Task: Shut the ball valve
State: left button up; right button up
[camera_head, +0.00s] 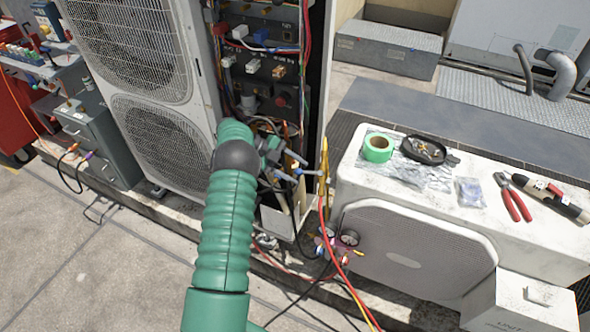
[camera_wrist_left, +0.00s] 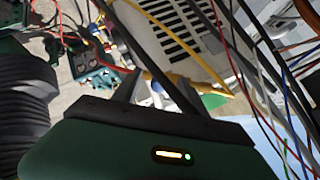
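My left gripper (camera_head: 299,167) reaches into the lower open bay of the tall condenser (camera_head: 163,95). Its two dark fingers are apart. A small blue part (camera_head: 298,172), perhaps the ball valve's handle, shows at the fingertips; its angle and any contact are unclear. In the left wrist view the fingers of the left gripper (camera_wrist_left: 150,74) stand apart, with a bit of blue between them and a brass-coloured pipe (camera_wrist_left: 172,86) just beyond. The valve body cannot be made out clearly in either view. My right gripper is in neither view.
Loose wires and hoses crowd the bay; red and yellow hoses (camera_head: 346,272) hang down beside it. A low white unit (camera_head: 415,245) stands close on the right, bearing green tape (camera_head: 378,147), a black dish (camera_head: 424,149) and red pliers (camera_head: 513,197). Open floor (camera_head: 80,265) lies at the left.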

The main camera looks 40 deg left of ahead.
pick_arm(q)
jog(key=shift+r, duration=0.1)
jog(key=p+v, duration=0.2)
jog(key=v, duration=1.4)
jog(key=shift+s+a, duration=0.25)
jog(key=shift+a, duration=0.05)
